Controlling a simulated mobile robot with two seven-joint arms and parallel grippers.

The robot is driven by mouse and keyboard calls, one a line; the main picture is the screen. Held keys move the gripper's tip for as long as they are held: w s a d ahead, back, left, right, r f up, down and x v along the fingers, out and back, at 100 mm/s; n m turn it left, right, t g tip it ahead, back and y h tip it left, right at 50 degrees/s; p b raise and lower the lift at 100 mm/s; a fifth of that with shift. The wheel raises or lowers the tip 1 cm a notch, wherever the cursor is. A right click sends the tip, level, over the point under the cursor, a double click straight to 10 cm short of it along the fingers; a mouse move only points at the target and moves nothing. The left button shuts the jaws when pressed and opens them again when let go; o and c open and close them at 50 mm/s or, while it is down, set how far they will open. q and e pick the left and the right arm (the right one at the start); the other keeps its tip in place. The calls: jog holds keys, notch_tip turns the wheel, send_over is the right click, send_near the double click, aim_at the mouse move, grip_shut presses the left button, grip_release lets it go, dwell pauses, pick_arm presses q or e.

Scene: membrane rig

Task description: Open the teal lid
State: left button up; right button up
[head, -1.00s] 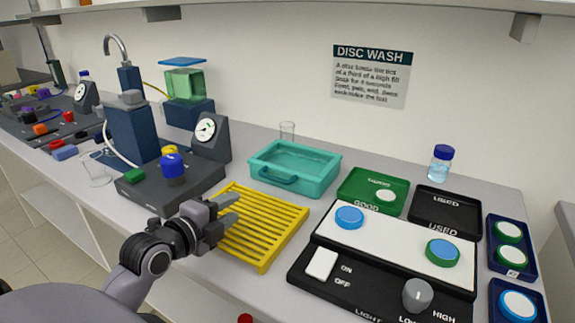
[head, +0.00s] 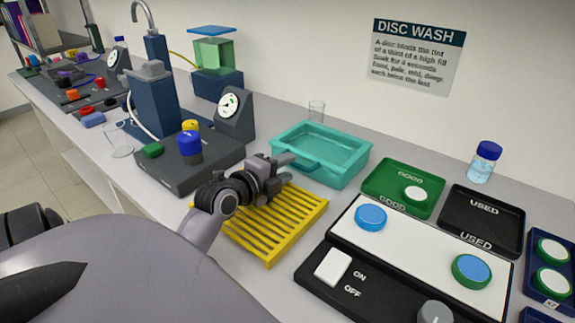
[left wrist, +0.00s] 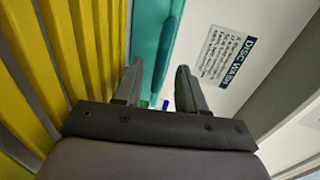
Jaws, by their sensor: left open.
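The teal lid (head: 335,150) is the top of a shallow teal box behind the yellow rack, and it looks closed. Its darker teal bar handle (left wrist: 168,55) runs along the near side and shows between my fingers in the left wrist view. My left gripper (head: 290,167) is open and empty, just in front of the handle and above the rack's back part. In the left wrist view my fingertips (left wrist: 158,72) point at the teal front. Whether they touch the handle I cannot tell. My right gripper is not in view.
The yellow slatted rack (head: 262,238) lies below my left gripper. A dark pump base (head: 180,172) with a gauge (head: 233,112) stands to the left. A green tray (head: 380,192) and a black tray (head: 475,232) lie to the right.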

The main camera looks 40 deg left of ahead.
pick_arm(q)
jog(key=shift+w+f, duration=0.15)
jog(key=shift+w, duration=0.55)
grip_shut()
jog(key=shift+a, duration=0.1)
